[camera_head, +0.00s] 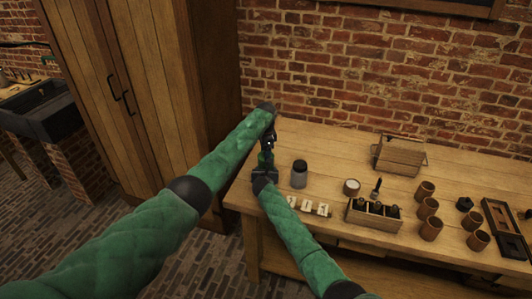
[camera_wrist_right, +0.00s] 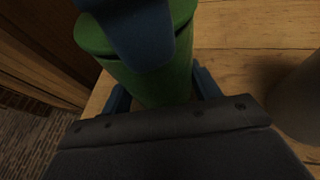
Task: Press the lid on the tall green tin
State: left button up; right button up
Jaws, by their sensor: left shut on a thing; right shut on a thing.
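The tall green tin (camera_head: 264,159) stands at the table's left end, mostly hidden by my grippers in the head view. In the right wrist view its green body (camera_wrist_right: 158,84) fills the upper middle. My right gripper (camera_head: 264,174) is shut on the tin low down, with a blue finger on either side. A green lid (camera_wrist_right: 90,36) is at the top of the tin; its rim juts slightly past the body at the left. My left gripper (camera_head: 268,146) points down from above and is shut on the lid. Whether the lid is fully seated I cannot tell.
A grey jar with a dark top (camera_head: 299,174) stands close to the right. White cards (camera_head: 307,206) lie in front of it. A wooden crate with dark bottles (camera_head: 373,215), a small white-topped jar (camera_head: 351,187) and several brown cups (camera_head: 427,207) stand further right. A wooden cabinet (camera_head: 150,90) is behind left.

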pick_arm(q)
jog(key=shift+s+a+f, duration=0.15)
jog(key=shift+f, duration=0.3)
jog(key=shift+c, duration=0.3)
pick_arm(e)
jog(key=shift+w+r, duration=0.15)
jog(key=shift+w, duration=0.05)
pick_arm(q)
jog(key=o, duration=0.7)
pick_arm(e)
jog(key=shift+a, duration=0.1)
pick_arm(q)
jog(key=o, duration=0.4)
jog(key=shift+r, duration=0.1)
pick_arm(e)
jog(key=shift+f, duration=0.2)
pick_arm(q)
jog(key=shift+r, duration=0.1)
jog(key=shift+r, duration=0.15)
pick_arm(e)
jog(key=shift+s, duration=0.1)
pick_arm(q)
jog(key=shift+r, duration=0.2)
jog(key=r, duration=1.1)
jog(key=shift+w+r, duration=0.15)
jog(key=shift+w, duration=0.05)
pick_arm(e)
jog(key=shift+s+f, duration=0.1)
jog(key=shift+f, duration=0.15)
